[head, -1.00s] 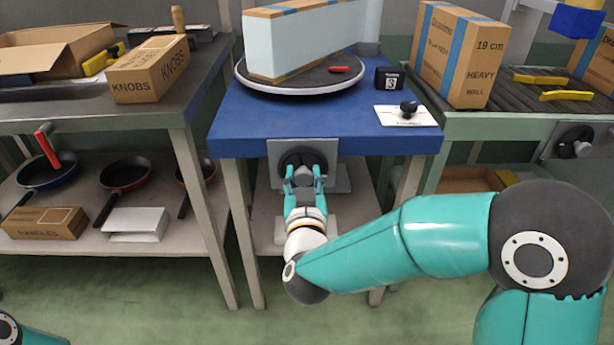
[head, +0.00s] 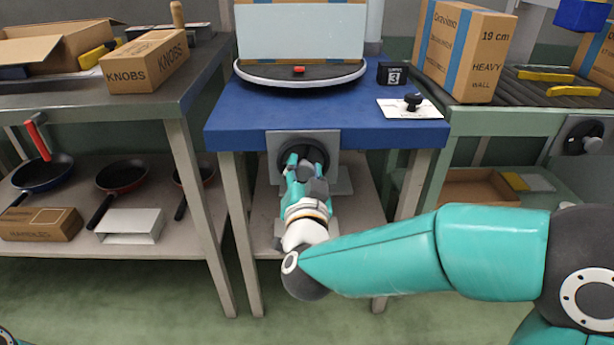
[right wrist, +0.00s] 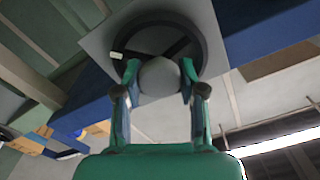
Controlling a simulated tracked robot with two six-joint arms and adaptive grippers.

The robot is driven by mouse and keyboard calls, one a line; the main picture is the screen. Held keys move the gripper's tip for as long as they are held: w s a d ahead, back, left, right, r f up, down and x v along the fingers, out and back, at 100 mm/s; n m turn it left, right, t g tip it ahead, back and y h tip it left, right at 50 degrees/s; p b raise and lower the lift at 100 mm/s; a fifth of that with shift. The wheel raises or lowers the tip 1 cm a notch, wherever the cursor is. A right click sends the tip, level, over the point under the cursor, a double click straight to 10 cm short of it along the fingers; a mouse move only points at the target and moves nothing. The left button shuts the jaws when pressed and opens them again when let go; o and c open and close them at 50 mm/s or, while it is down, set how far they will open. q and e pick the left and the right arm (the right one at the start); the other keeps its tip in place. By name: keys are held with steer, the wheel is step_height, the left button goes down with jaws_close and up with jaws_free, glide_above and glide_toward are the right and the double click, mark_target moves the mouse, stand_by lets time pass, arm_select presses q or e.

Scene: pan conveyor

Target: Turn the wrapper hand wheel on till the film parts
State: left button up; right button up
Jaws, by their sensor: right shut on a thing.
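The hand wheel (head: 283,160) is a dark ring on a grey plate at the front of the blue table. In the right wrist view its rim (right wrist: 148,17) and spokes surround a rounded grey knob (right wrist: 160,77). My right gripper (head: 306,160) is shut on the wheel's knob; its fingers (right wrist: 160,88) sit on either side. Above, a carton (head: 300,34) with a pale blue covered face stands on the round turntable (head: 262,80), face toward me. I cannot make out a separate film strand. My left gripper is out of view.
A black block marked 3 (head: 392,74) and a white plate with a black knob (head: 412,103) are on the blue table (head: 250,115). A tall carton (head: 462,50) stands at the right. The left bench holds a knobs box (head: 145,62), with pans on its lower shelf.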

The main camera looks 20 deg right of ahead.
steer(key=shift+d, duration=0.1)
stand_by(0.4)
steer(key=o, duration=1.1)
steer(key=shift+s+a, duration=0.2)
steer(key=shift+s, duration=0.1)
steer(key=v, duration=1.1)
steer(key=shift+s, duration=0.15)
